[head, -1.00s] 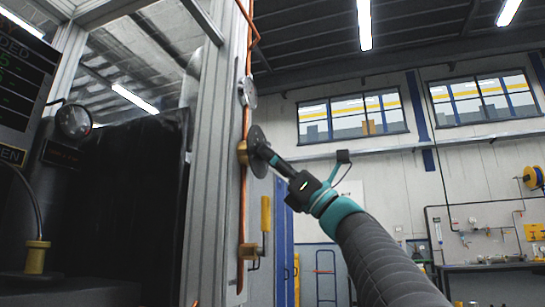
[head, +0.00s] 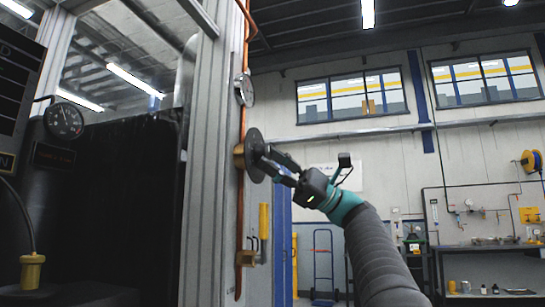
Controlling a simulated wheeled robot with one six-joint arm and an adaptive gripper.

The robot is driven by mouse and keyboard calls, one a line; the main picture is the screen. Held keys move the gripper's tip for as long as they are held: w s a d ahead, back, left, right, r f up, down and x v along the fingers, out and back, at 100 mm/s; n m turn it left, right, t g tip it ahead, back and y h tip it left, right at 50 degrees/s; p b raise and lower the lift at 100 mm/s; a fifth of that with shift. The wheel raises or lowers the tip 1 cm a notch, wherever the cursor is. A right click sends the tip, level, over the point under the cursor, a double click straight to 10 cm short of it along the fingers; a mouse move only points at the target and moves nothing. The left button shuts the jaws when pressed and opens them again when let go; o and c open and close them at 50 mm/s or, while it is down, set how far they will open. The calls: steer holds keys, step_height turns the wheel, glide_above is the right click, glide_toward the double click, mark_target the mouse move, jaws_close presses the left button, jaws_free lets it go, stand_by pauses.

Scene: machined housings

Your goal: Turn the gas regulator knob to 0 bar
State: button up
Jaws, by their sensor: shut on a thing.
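The gas regulator is a brass body (head: 239,156) on a copper pipe (head: 241,205) along a grey metal post. Its knob is a dark round disc (head: 254,150) on the body's right side. My gripper (head: 268,162) reaches in from the right, with its fingers shut on the knob's rim. The far finger contact is partly hidden by the disc. A round pressure gauge (head: 244,90) sits on the pipe above the regulator, seen at a steep angle; its reading cannot be made out.
A yellow-handled valve (head: 263,220) is on the pipe below the regulator. A dark gauge (head: 64,121) and a brass fitting (head: 32,270) stand at left beside a dark panel. A blue hand truck (head: 323,265) and a workbench (head: 490,270) are farther back. Space right of the post is open.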

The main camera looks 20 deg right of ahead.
steer(key=shift+n+g+h, duration=0.3)
steer(key=shift+n+g, duration=0.3)
steer(key=o, duration=1.1)
steer(key=shift+o, duration=0.2)
steer(key=v, duration=1.2)
